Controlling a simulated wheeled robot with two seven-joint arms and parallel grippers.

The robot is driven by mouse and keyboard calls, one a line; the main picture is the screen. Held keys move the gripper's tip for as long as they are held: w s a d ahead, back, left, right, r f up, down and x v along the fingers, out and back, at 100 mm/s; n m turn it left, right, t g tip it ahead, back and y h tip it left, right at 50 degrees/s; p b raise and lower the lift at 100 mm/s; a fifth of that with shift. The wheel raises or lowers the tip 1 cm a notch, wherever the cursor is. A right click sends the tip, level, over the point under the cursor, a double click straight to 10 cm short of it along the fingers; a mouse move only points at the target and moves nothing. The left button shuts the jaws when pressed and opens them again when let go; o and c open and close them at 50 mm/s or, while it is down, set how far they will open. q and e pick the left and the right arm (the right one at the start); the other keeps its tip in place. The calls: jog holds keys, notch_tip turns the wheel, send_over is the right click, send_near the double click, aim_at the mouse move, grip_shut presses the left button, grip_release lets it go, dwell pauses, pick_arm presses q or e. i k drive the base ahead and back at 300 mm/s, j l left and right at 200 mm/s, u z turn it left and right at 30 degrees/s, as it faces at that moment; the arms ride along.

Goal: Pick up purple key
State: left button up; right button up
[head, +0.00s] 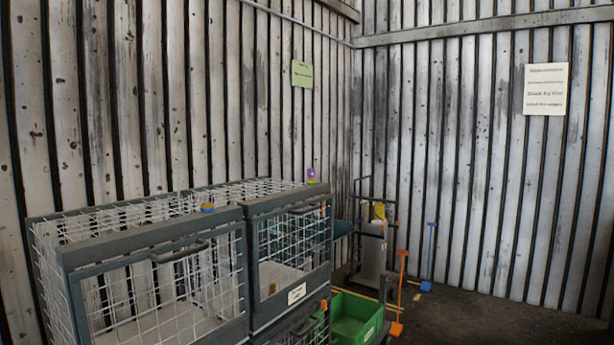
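A small purple object (311,173) stands at the back right corner on top of the wire cages. A small orange and blue object (208,207) sits on the cage tops nearer the middle. Neither of my grippers is in view.
Wire cages (150,236) with dark grey frames fill the lower left. A green bin (352,322) stands at their right. A trolley (372,255), an orange-handled tool (402,290) and a blue-handled tool (430,255) stand farther back. The dark floor (500,322) at the right is clear.

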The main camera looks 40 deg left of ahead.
aim_at(311, 171)
jog(key=i+u, duration=0.15)
jog(key=u, duration=0.5)
jog(key=i+l+u, duration=0.5)
jog(key=i+l, duration=0.4)
jog(key=i+l+u, duration=0.1)
jog(key=i+l, duration=0.35)
jog(key=l, duration=0.15)
